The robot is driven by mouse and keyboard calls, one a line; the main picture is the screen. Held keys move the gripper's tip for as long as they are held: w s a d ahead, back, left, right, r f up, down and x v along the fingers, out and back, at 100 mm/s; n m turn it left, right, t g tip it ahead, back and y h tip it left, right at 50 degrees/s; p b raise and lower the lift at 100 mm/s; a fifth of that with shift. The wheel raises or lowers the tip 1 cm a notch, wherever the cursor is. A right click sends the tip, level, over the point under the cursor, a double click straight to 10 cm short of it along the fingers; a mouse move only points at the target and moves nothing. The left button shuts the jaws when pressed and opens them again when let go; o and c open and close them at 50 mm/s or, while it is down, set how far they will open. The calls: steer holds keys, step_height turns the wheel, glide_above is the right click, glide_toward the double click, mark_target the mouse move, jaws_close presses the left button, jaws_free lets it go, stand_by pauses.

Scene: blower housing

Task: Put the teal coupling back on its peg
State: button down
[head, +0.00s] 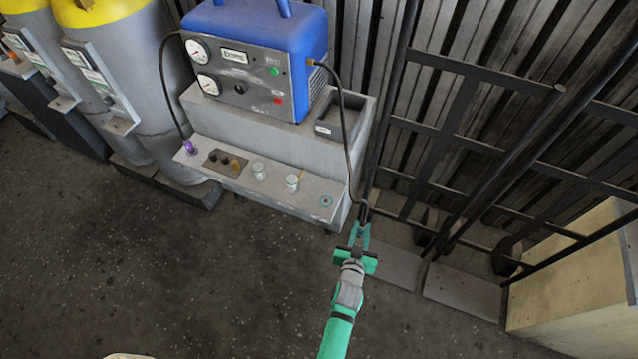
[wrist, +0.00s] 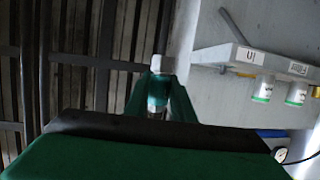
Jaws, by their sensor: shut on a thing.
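The teal coupling (wrist: 158,92) sits between the fingertips of my gripper in the wrist view, with a pale end above it. My gripper (head: 361,232) is shut on it in the head view, just off the right end of the grey shelf (head: 222,178). There the coupling itself is mostly hidden by the fingers and is hard to make out. A black hose (head: 348,150) runs from the blue unit down to my gripper. A small teal ring (head: 326,201) marks the shelf's right end, to the left of my gripper. A peg there is too small to make out.
The blue unit (head: 257,50) with two gauges stands on a grey base behind the shelf. Two jars (head: 259,170) (head: 292,183), a dark block (head: 224,161) and a purple coupling (head: 188,146) are on the shelf. A black rack (head: 470,150) stands to the right. Open floor lies in front.

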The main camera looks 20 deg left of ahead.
mark_target(326, 199)
steer(key=w+a+r+n+y, duration=0.1)
steer(key=w+a+r, duration=0.1)
steer(key=a, duration=0.3)
steer(key=w+a+r+n+y, duration=0.1)
steer(key=w+a+r, duration=0.1)
steer(key=w+a, duration=0.2)
steer(key=w+a+r+n+y, duration=0.1)
steer(key=w+a+r, duration=0.1)
steer(key=a, duration=0.4)
steer(key=shift+w+a+g+y, duration=0.3)
steer(key=shift+w+g+y, duration=0.1)
steer(key=shift+w, duration=0.15)
steer(key=shift+f, duration=2)
steer(key=shift+s+f, duration=0.1)
steer(key=shift+f, duration=1.4)
steer(key=c, duration=1.4)
jaws_free()
steer(key=shift+c, duration=0.2)
steer(key=shift+d, duration=0.1)
steer(key=v, duration=1.1)
